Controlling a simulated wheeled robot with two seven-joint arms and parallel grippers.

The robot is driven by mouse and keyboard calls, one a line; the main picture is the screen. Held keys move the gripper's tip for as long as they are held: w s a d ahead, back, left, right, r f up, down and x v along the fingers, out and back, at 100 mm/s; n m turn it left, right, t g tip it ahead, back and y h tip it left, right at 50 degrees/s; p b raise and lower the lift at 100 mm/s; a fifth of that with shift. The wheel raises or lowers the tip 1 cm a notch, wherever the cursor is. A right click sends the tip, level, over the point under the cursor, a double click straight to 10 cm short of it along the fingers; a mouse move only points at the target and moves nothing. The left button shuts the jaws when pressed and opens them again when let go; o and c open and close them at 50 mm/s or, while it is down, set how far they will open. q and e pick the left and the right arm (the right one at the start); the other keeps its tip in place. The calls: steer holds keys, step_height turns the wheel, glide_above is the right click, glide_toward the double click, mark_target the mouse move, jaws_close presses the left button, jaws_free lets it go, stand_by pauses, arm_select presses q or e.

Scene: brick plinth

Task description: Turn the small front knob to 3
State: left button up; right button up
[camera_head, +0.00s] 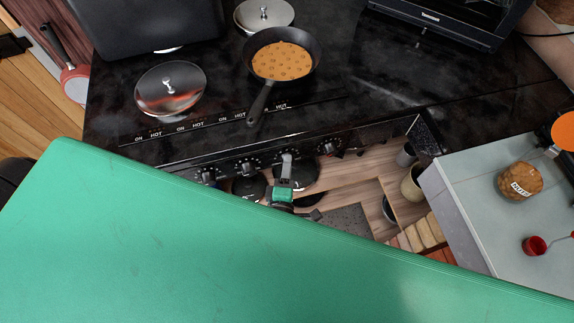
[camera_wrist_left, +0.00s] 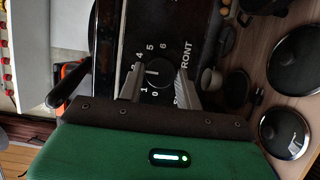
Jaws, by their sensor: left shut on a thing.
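My left gripper (camera_head: 286,166) is at the stove's front panel, among the row of knobs. In the left wrist view my left gripper (camera_wrist_left: 158,88) has one finger on each side of a small dark round knob (camera_wrist_left: 158,72) and is shut on it. White numbers from 0 to 6 run around the knob, and the word FRONT is printed beside it. I cannot tell for sure which number its mark points to. In the head view the gripper hides this knob. My right gripper is not in view.
Other knobs stand close by on the panel, one to the left (camera_head: 247,166) and one to the right (camera_head: 327,147). A frying pan (camera_head: 262,99) and a round lid (camera_head: 170,88) rest on the stove. An open drawer (camera_head: 380,190) with pans lies below. A jar (camera_head: 519,181) stands on the grey counter (camera_head: 470,190).

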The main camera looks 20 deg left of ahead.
arm_select(q)
steer(key=o, duration=1)
steer(key=b+v, duration=0.3)
steer(key=v, duration=1)
steer(key=shift+s, duration=0.4)
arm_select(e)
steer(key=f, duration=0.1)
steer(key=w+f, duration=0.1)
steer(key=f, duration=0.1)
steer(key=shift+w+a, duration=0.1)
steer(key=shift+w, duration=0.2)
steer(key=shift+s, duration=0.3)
arm_select(q)
steer(key=shift+d+f, duration=0.1)
steer(key=shift+f, duration=0.05)
